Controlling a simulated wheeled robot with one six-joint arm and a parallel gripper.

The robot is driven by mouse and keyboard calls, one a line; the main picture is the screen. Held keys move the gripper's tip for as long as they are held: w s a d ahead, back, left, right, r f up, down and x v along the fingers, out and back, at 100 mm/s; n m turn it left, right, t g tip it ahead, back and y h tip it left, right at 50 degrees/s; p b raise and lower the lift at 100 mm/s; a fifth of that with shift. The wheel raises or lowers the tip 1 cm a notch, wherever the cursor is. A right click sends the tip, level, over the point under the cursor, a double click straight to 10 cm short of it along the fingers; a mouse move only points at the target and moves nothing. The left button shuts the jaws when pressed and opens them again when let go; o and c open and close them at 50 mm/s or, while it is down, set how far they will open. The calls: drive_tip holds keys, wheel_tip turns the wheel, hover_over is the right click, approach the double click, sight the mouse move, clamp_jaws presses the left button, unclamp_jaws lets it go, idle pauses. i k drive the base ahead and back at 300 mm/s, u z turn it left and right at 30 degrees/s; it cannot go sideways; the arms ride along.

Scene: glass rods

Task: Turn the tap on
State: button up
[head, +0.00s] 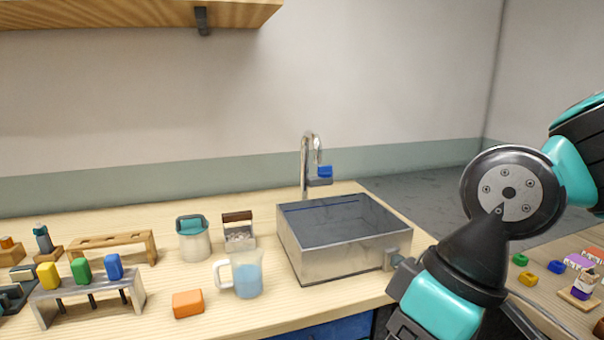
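The tap (304,165) is a shiny metal gooseneck that stands behind the sink (320,252). A blue block (325,172) sits beside its spout on a small grey part; I cannot tell whether this is the handle. The sink is a grey metal box on the wooden counter. No water stream is visible at the spout. My arm bends down at the right, in front of the sink's right side, and is well apart from the tap. My gripper's fingertips are not in view.
A jug of bluish liquid (241,275) and an orange block (187,303) stand left of the sink. A pale pot (193,240) is behind them. A metal rack (88,295) with coloured blocks is at left. A wooden shelf (130,14) hangs above.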

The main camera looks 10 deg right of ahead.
sight(326, 171)
drive_tip(key=u, duration=0.05)
drive_tip(key=k, duration=0.4)
drive_tip(key=z, duration=0.95)
drive_tip(key=i, duration=0.95)
drive_tip(key=u, duration=0.6)
drive_tip(key=i, duration=0.65)
drive_tip(key=u, duration=0.55)
